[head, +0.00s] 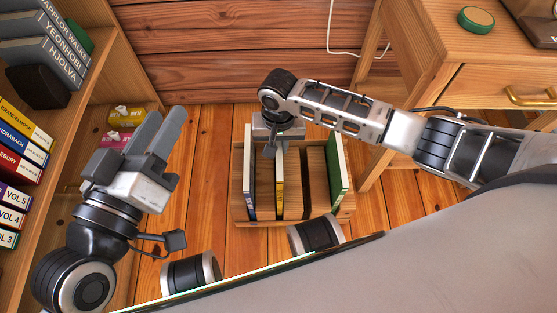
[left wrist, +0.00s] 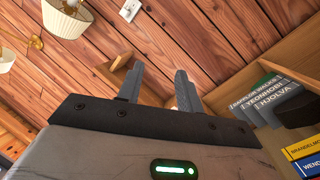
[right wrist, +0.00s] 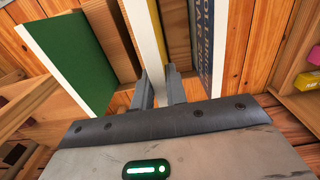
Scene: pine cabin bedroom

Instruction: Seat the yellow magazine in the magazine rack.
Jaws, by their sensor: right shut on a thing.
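The wooden magazine rack (head: 318,216) stands on the floor in the middle of the head view. The yellow magazine (head: 280,188) is upright in the rack, between the blue magazine (head: 249,180) and the wooden dividers; its base is hidden. My right gripper (head: 270,149) is over the rack's far side, shut on the yellow magazine. In the right wrist view, the magazine's white page edge (right wrist: 146,38) runs down between the fingers (right wrist: 161,88). My left gripper (head: 163,132) is open and empty, left of the rack; its fingers (left wrist: 158,88) stand apart in the left wrist view.
A green magazine (head: 338,168) stands at the rack's right end. A bookcase (head: 122,62) with books and small boxes is on the left. A wooden desk (head: 430,60) with a green round item (head: 476,19) is at right. The plank wall is close behind the rack.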

